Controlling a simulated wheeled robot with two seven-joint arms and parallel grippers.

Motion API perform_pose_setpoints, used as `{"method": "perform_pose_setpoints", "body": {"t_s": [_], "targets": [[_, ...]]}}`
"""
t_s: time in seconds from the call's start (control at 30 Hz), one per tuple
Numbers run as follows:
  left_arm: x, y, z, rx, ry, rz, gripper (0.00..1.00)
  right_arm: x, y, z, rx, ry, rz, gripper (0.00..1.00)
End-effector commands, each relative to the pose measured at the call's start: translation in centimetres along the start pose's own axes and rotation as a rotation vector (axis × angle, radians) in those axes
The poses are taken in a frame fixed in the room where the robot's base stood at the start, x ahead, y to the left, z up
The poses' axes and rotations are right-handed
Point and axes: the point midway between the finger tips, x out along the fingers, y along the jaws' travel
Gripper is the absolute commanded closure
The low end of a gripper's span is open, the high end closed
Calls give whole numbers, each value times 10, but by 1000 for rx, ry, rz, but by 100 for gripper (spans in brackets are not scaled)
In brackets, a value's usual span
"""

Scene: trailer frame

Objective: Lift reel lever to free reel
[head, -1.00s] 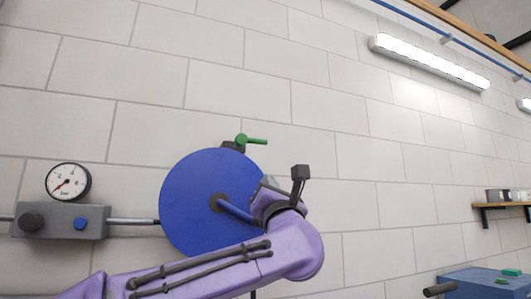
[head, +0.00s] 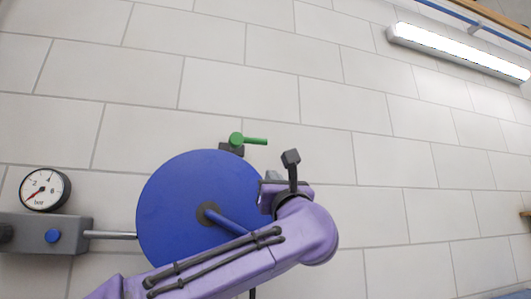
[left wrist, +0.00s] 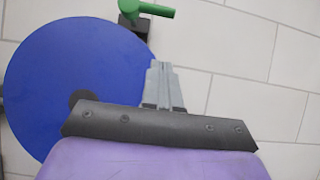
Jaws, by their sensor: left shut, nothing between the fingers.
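The blue reel (head: 175,205) is a large disc on the wall, its lower right partly hidden by my left arm. The green lever (head: 252,141) sits on a dark block just above the reel's top right, its handle pointing right and about level. My left gripper (head: 271,177) is at the reel's right edge, below the lever and apart from it. In the left wrist view its fingers (left wrist: 162,75) are together and empty, pointing up beside the reel (left wrist: 70,70). The lever (left wrist: 148,9) is at the top, above the fingertips. My right gripper is not in view.
A pressure gauge (head: 45,189) stands on a grey box (head: 45,233) with a blue knob, joined by a pipe (head: 110,235) towards the reel. The tiled wall right of the lever is clear. A lit lamp (head: 460,52) is at the upper right.

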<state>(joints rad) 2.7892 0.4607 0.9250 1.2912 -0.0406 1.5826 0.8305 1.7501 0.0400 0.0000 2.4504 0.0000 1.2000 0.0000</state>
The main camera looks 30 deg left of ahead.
Motion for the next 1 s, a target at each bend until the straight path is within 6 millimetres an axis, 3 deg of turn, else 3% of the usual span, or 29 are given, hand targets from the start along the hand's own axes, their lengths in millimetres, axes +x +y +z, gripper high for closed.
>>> {"method": "perform_pose_setpoints", "body": {"t_s": [0.17, 0.63, 0.8, 1.0], "targets": [[9, -1, 2, 2, 1, -1, 100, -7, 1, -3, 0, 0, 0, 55], [109, 0, 4, 4, 4, 1, 100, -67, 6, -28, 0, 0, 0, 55], [124, 0, 24, 2, 1, 1, 100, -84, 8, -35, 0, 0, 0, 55], [129, 0, 28, 3, 0, 0, 100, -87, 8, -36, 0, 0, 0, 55]]}}
